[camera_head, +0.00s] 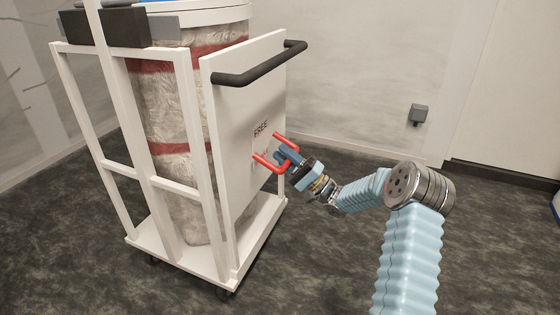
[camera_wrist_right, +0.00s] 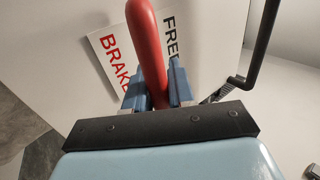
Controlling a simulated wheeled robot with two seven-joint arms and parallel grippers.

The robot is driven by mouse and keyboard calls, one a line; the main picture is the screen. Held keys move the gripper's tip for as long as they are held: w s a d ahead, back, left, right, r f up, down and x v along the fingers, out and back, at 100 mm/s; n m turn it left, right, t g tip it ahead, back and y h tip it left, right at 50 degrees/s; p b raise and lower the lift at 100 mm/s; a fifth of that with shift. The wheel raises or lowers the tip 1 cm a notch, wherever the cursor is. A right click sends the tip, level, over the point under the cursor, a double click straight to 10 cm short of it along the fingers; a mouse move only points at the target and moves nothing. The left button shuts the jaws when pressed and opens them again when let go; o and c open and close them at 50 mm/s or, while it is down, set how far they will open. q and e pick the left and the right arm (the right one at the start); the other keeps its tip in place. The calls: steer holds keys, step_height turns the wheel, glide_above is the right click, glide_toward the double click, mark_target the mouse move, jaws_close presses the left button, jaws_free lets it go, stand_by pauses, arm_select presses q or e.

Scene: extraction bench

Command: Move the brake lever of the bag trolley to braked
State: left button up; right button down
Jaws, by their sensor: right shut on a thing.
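The bag trolley (camera_head: 222,150) is a white frame on castors with a tall bag in it. Its red brake lever (camera_head: 267,163) is a U-shaped handle on the white end panel. The panel has a label with FREE in black and BRAKE in red; in the head view the lower word is partly hidden. My right gripper (camera_head: 285,157) is shut on the brake lever. In the right wrist view the red lever (camera_wrist_right: 148,50) runs between the two blue fingers, over the label (camera_wrist_right: 112,55) between BRAKE and FREE. My left gripper is not in view.
A black push handle (camera_head: 262,65) sticks out from the panel above the lever. A small grey box (camera_head: 418,113) is on the back wall. The dark carpet around the trolley is clear.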

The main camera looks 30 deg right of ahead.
steer(key=shift+f, duration=0.1)
stand_by(0.3)
steer(key=c, duration=1.1)
jaws_free()
steer(key=shift+o, duration=0.2)
steer(key=v, duration=1.3)
steer(key=shift+s+d+f+p, duration=0.2)
steer(key=shift+f+p, duration=0.1)
steer(key=shift+p, duration=0.05)
